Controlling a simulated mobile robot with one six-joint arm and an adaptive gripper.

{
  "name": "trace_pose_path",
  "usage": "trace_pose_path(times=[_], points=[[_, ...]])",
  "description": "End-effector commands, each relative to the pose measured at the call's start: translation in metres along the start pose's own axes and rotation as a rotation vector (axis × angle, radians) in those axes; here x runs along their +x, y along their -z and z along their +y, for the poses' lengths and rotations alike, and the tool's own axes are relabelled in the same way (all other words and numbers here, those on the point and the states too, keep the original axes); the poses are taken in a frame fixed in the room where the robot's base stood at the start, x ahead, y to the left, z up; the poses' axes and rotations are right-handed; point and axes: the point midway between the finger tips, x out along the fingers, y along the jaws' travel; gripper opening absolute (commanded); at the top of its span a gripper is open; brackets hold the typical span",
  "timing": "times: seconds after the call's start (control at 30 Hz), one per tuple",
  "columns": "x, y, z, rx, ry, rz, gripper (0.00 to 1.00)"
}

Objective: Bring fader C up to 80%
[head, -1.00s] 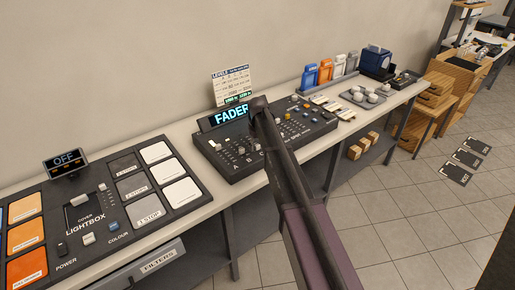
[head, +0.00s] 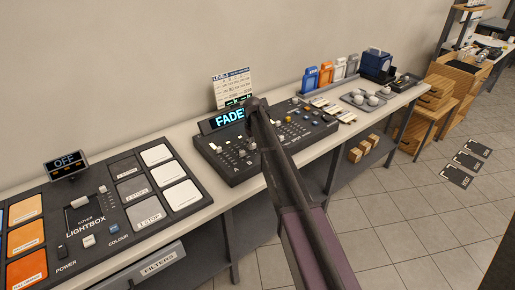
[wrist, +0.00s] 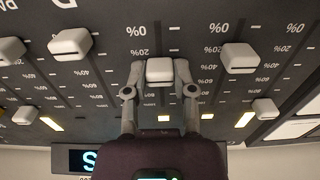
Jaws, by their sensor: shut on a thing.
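The dark fader console (head: 232,170) stands on the bench in the head view, its lit FADER display (head: 230,118) partly hidden by my arm. In the wrist view the console's panel (wrist: 110,75) appears upside down, with several pale fader caps beside percent scales. My gripper (wrist: 160,78) is shut on one cap (wrist: 160,70), with a finger on each side. This cap sits between roughly the 20% and 40% marks. Its letter is hidden, so I cannot tell that it is C. In the head view my arm hides the fingers.
Neighbouring caps (wrist: 70,44) and (wrist: 240,58) stand on either side of the held one. A paper chart (head: 231,88) stands behind the console.

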Motion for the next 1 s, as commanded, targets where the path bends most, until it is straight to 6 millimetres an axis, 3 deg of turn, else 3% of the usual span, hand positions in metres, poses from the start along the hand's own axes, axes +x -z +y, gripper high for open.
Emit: trace_pose_path(times=[0.03, 0.2, 0.53, 0.57, 0.67, 1.0], points=[[0.0, 0.015, 0.002, -0.001, 0.0, -0.001, 0.0], [0.0, 0.038, 0.001, -0.001, 0.0, -0.001, 0.0], [0.0, 0.04, 0.0, 0.0, 0.0, -0.001, 0.0], [0.0, 0.04, 0.0, 0.0, 0.0, -0.001, 0.37], [0.0, 0.04, 0.0, 0.0, 0.0, -0.001, 0.67], [0.0, 0.04, 0.0, 0.0, 0.0, 0.0, 0.69]])
